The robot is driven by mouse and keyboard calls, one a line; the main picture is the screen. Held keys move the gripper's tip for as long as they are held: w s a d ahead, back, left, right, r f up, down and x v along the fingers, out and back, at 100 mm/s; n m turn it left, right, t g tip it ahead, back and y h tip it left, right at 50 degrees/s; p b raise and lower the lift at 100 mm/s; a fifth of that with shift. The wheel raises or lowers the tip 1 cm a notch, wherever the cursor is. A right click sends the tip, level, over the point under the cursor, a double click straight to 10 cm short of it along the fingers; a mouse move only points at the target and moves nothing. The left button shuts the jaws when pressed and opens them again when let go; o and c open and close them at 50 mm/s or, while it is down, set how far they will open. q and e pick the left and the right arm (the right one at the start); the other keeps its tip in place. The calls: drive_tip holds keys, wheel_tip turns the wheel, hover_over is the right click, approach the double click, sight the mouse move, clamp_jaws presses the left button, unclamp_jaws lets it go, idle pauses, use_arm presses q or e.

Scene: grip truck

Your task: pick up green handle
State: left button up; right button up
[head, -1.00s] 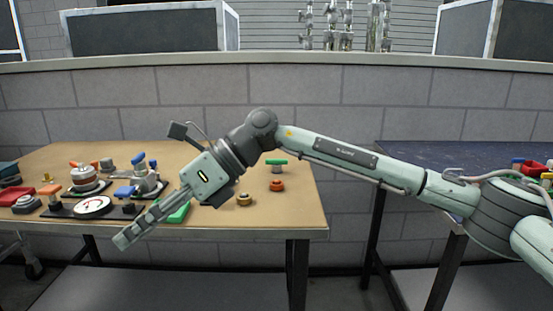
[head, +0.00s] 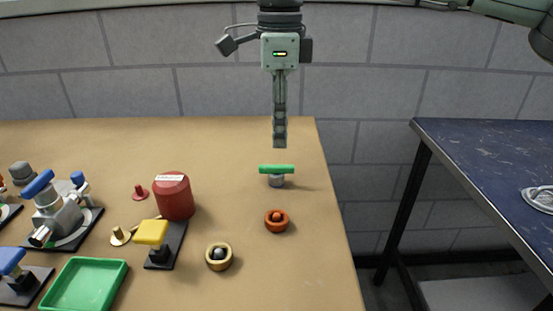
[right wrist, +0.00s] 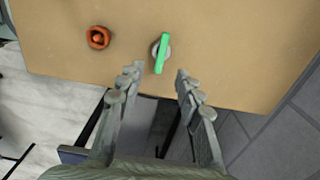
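The green handle (head: 276,169) is a short green bar on top of a small grey round base, standing on the wooden table (head: 330,250) near its right side. My right gripper (head: 279,146) points down above and slightly behind it in the head view, apart from it. In the right wrist view the two fingers are spread wide, and the gripper (right wrist: 157,75) is open and empty. There the green handle (right wrist: 162,53) lies ahead of the gap between the fingertips. My left gripper is not in view.
An orange ring-shaped part (head: 277,221) and a brass one (head: 219,256) stand in front of the handle. A red cylinder (head: 173,196), a yellow-topped handle (head: 153,234) and a green tray (head: 84,286) are to the left. A blue table (head: 490,170) stands right, across a gap.

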sight(276, 166)
drive_tip(key=f, duration=0.3)
drive_tip(key=shift+s, duration=0.2)
drive_tip(key=f, duration=0.4)
drive_tip(key=shift+w+a+p, duration=0.25)
drive_tip(key=shift+p, duration=0.1)
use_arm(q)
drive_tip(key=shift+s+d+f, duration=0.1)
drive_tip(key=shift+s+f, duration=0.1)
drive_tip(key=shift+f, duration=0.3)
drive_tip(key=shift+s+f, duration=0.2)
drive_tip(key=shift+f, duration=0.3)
use_arm(e)
drive_tip(key=shift+f, duration=0.1)
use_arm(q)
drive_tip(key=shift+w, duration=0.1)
use_arm(e)
drive_tip(key=shift+c, duration=0.3)
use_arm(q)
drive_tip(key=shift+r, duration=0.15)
use_arm(e)
clamp_jaws()
